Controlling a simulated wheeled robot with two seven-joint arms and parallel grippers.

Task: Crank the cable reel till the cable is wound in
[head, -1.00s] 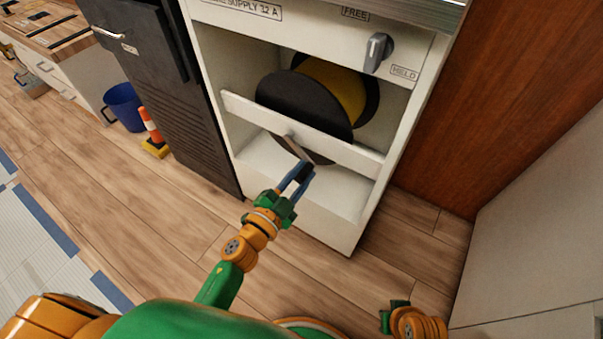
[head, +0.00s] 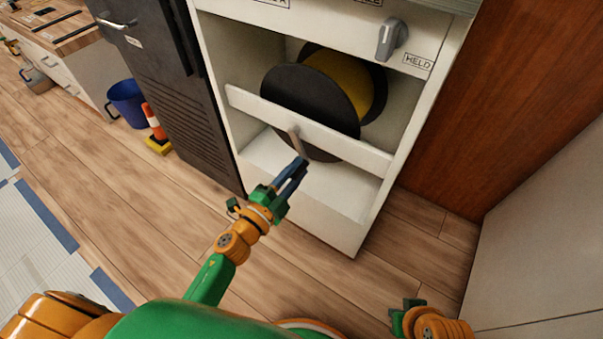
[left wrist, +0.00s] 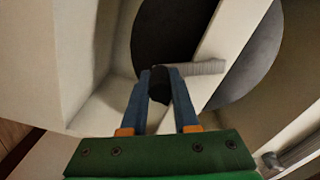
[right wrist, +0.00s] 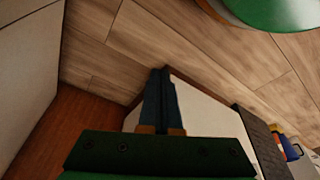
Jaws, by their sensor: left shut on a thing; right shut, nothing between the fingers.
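The cable reel (head: 308,96) sits in the white cabinet bay, with a dark round flange in front and a yellow band, perhaps cable, behind it. A pale crank arm (head: 295,138) sticks out at the white crossbar, and it also shows in the left wrist view (left wrist: 205,68). My left gripper (head: 302,163) is shut on the black crank grip (left wrist: 160,88), low in front of the reel. My right gripper (right wrist: 160,98) is shut and empty, away from the cabinet. No loose cable end can be made out.
A grey selector knob (head: 391,38) is above the bay, near a HELD label (head: 418,62). The white crossbar (head: 345,147) spans the reel. A dark cabinet (head: 165,100), blue bucket (head: 127,102) and striped cone (head: 153,123) stand left. A wooden panel (head: 500,110) is right.

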